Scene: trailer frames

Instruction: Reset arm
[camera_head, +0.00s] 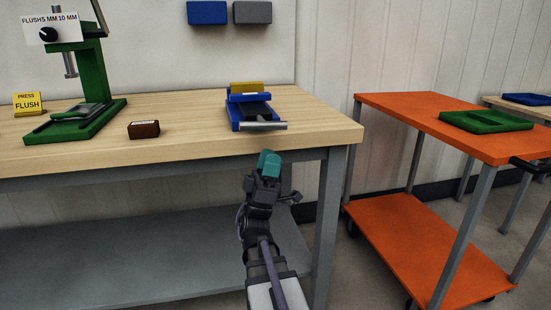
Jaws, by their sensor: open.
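My gripper (269,163) is at the end of my arm, in the lower middle of the head view. Its teal fingertips appear just in front of the workbench's front edge, below the blue vise-like fixture (237,115). Nothing shows between the fingers, though the gap itself is hard to see at this angle. My arm reaches up from the bottom edge of the picture. The fixture has a yellow block (246,87) at its back and a grey cylindrical bar (264,126) at its front.
The wooden workbench (185,147) carries a green press (88,85), a yellow sign (27,103) and a small brown block (144,129). An orange cart (400,105) with a green tray (486,121) stands to the right. A grey shelf (130,250) lies below the bench top.

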